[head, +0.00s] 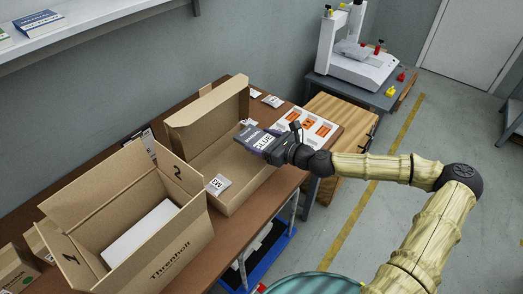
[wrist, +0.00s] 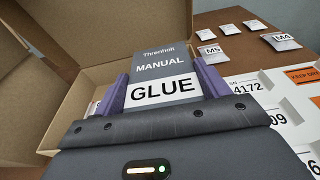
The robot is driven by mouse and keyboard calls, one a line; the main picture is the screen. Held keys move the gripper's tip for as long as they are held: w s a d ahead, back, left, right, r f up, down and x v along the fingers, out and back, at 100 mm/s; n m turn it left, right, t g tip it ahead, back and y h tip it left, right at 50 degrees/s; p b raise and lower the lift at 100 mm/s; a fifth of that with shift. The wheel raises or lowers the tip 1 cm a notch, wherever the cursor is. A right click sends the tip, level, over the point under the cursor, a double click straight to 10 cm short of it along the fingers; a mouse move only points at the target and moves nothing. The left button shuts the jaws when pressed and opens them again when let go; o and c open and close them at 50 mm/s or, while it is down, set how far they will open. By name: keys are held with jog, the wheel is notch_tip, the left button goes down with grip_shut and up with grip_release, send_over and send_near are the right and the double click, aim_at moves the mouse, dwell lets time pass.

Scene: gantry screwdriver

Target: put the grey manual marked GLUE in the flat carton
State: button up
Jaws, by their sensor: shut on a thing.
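The grey manual marked GLUE (head: 257,138) is held in my gripper (head: 272,148), with its label facing up. In the wrist view the manual (wrist: 165,65) sits between the two purple fingers of my gripper (wrist: 163,88). The flat carton (head: 241,165) is open on the brown bench, its lid raised at the back. In the head view the manual overlaps the carton's far right part. The carton (wrist: 62,118) also shows behind and left of the manual in the wrist view. The exact height of the manual above it is unclear.
A packet marked M3 (head: 218,185) lies in the carton's near part. A deeper open box (head: 165,245) with a white block stands to the left. A white tray with orange labels (head: 308,127) is to the right. Small packets (wrist: 229,29) lie beyond the carton.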

jog(key=shift+f, duration=1.85)
jog(key=shift+f+b, duration=0.5)
jog(key=shift+f, duration=0.1)
jog(key=o, duration=0.7)
